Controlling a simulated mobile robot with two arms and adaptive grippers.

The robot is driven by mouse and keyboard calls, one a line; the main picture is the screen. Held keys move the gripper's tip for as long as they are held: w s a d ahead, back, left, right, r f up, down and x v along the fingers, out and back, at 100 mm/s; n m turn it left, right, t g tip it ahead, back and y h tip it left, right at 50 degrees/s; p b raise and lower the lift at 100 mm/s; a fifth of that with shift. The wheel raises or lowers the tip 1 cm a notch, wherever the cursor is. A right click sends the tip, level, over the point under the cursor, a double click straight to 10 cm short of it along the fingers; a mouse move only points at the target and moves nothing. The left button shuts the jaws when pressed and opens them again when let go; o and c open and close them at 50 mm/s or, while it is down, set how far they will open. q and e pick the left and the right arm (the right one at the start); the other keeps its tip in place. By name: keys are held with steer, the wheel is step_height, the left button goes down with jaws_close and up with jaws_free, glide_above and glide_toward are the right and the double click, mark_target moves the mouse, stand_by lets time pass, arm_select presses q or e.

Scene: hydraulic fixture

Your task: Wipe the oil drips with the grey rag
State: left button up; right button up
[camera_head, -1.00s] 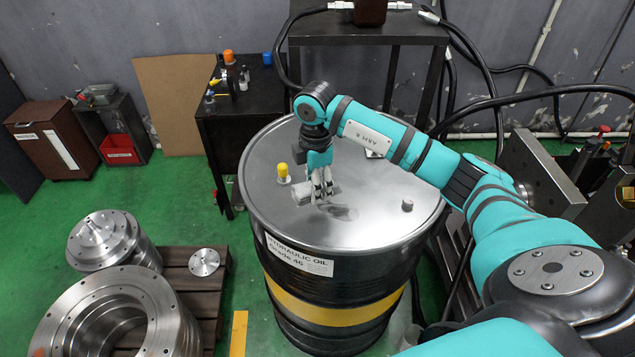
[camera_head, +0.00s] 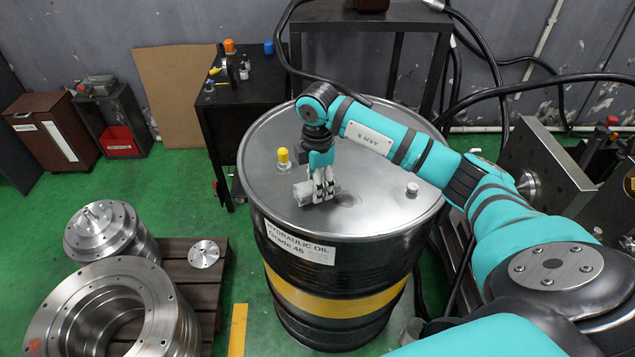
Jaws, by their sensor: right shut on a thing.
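A black oil drum (camera_head: 283,187) with a yellow band and a "HYDRAULIC OIL Grade 46" label stands in the middle of the view. The grey rag (camera_head: 302,192) is on the drum's metal lid, near the front left part. My right gripper (camera_head: 322,197) points down and is shut on the rag, which sticks out to the left of the fingers. A dark oil smear (camera_head: 347,200) shows on the lid just right of the gripper. The gripper hides part of the lid behind it. My left gripper is not in view.
A yellow-capped fitting (camera_head: 284,160) stands on the lid left of the gripper, close to the rag. A small metal plug (camera_head: 412,188) is on the lid's right side. A black table (camera_head: 240,115) with bottles stands behind left. Machined metal parts (camera_head: 122,305) lie on a pallet at front left.

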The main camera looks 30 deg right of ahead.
mark_target(364, 197)
steer(key=shift+f+b, duration=0.65)
steer(key=shift+f, duration=0.35)
stand_by(0.3)
steer(key=shift+s+d+r, duration=0.1)
steer(key=shift+s+d, duration=0.4)
steer(key=shift+d, duration=0.35)
steer(key=shift+s+d, duration=0.5)
steer(key=shift+d, duration=0.3)
steer(key=shift+s+d+f, duration=0.1)
steer(key=shift+s+d, duration=0.55)
steer(key=shift+d, duration=0.4)
steer(key=shift+s+d+f, duration=0.1)
steer(key=shift+s+d, duration=0.6)
steer(key=shift+d, duration=0.35)
steer(key=shift+s+d, duration=0.65)
steer(key=shift+d, duration=0.4)
steer(key=shift+r, duration=0.15)
